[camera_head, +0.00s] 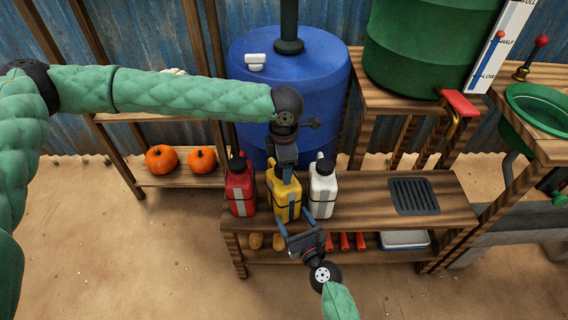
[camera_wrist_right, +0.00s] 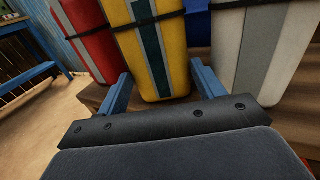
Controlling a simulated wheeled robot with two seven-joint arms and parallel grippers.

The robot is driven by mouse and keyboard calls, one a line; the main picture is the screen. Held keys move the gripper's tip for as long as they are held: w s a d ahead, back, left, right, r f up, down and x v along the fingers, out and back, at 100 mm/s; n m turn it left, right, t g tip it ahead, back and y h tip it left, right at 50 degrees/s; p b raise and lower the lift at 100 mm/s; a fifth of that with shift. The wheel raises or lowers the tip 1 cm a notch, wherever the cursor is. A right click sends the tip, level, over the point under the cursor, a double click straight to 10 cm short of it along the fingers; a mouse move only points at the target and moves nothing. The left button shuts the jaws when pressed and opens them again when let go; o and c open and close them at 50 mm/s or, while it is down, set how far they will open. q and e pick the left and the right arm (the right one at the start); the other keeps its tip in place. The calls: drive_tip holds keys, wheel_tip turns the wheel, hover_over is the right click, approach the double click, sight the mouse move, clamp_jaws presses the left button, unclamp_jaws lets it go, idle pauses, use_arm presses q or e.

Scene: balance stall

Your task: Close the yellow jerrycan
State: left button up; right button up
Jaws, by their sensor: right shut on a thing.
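The yellow jerrycan (camera_head: 284,202) stands upright on the wooden bench between a red jerrycan (camera_head: 241,192) and a white jerrycan (camera_head: 322,190). My right gripper (camera_head: 295,221) is shut on its lower body from the front. In the right wrist view, the blue fingers (camera_wrist_right: 163,88) flank the yellow jerrycan (camera_wrist_right: 172,70). My left gripper (camera_head: 287,172) points down at the top of the yellow jerrycan. It hides the mouth, so I cannot tell whether a cap is there or whether this gripper holds one. The red and white jerrycans have black caps.
A large blue barrel (camera_head: 315,75) stands behind the bench (camera_head: 367,207). A dark grate (camera_head: 413,196) lies at the bench's right, with bare wood before it. A green barrel (camera_head: 425,50) and red-handled tap (camera_head: 459,103) stand to the right. Two pumpkins (camera_head: 161,158) sit on the left shelf.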

use_arm(q)
drive_tip(key=shift+r, duration=2.25)
drive_tip(key=shift+c, duration=0.4)
